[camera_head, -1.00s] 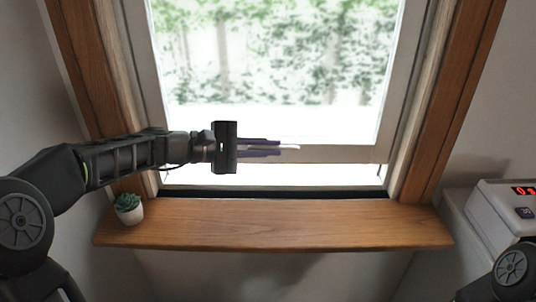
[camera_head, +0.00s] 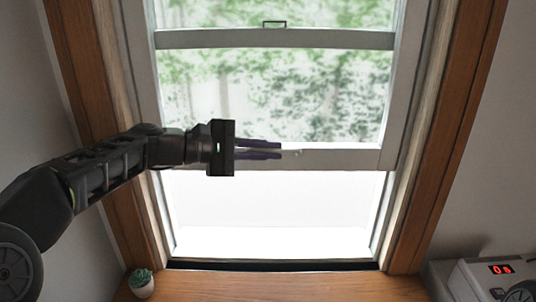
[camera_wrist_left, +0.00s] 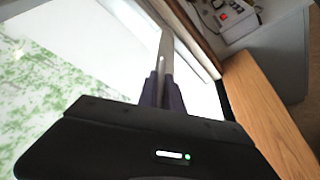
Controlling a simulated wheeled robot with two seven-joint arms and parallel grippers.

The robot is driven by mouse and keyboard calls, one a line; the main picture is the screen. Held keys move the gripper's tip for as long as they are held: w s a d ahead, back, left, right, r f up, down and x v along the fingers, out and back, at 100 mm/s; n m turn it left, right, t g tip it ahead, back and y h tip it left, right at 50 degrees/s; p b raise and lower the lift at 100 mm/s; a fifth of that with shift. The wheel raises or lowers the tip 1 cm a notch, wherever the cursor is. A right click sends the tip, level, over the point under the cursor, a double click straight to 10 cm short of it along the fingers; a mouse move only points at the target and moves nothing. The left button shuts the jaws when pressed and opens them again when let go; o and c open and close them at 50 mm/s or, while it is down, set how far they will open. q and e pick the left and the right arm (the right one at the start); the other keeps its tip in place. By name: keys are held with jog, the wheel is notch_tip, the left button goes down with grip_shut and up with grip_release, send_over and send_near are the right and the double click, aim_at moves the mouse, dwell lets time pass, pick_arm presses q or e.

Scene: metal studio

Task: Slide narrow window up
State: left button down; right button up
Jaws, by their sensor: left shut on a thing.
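The narrow window's sliding sash (camera_head: 350,159) has a pale frame, and its bottom rail stands well above the sill in the head view. A wide bright opening (camera_head: 275,215) shows under it. My left gripper (camera_head: 281,150) comes in from the left and is shut on a thin pale handle (camera_head: 294,152) on the bottom rail. In the left wrist view the handle (camera_wrist_left: 161,66) sits between the two dark fingers. The fingers hide most of the handle. My right gripper is not in view.
A wooden sill (camera_head: 250,287) runs below the window, with a small potted succulent (camera_head: 141,283) at its left end. Wooden trim (camera_head: 452,130) borders the window.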

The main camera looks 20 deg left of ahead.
pick_arm(q)
jog(key=c, duration=1.5)
grip_release()
jog(key=shift+a, duration=0.1)
jog(key=b+v, duration=0.1)
jog(key=v, duration=0.6)
jog(key=shift+s+a, duration=0.25)
jog(key=shift+a, duration=0.05)
